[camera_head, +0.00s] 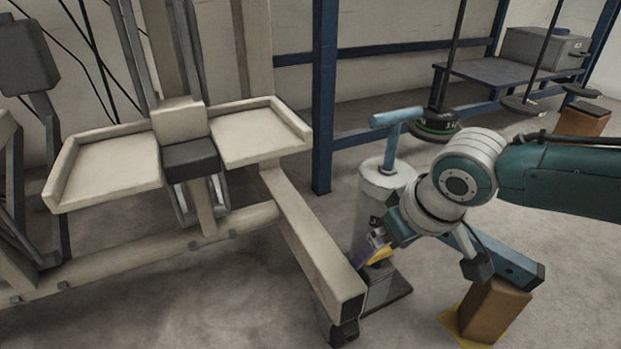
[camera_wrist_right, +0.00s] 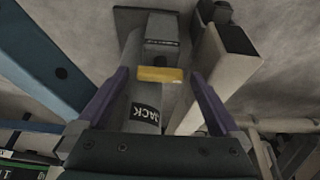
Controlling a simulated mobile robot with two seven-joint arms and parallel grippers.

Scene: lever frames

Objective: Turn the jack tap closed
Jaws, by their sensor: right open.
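The jack (camera_head: 372,195) is a pale upright cylinder with a blue T-handle on top, standing on a dark foot beside a beige frame leg. In the right wrist view its body (camera_wrist_right: 133,92) carries a black JACK label. The yellow tap (camera_wrist_right: 160,74) is a short bar lying crosswise on the jack's lower block; it shows partly in the head view (camera_head: 380,256). My right gripper (camera_wrist_right: 159,76) is open, its purple fingers on either side of the tap, with visible gaps in the picture. I cannot tell how far the tips are from it in depth. My left gripper is out of view.
The beige frame (camera_head: 318,255) with two trays stands close left of the jack. A blue beam (camera_head: 503,262) rests on a brown block (camera_head: 492,310) at the right, close to my right wrist. A blue post (camera_head: 323,100) rises behind.

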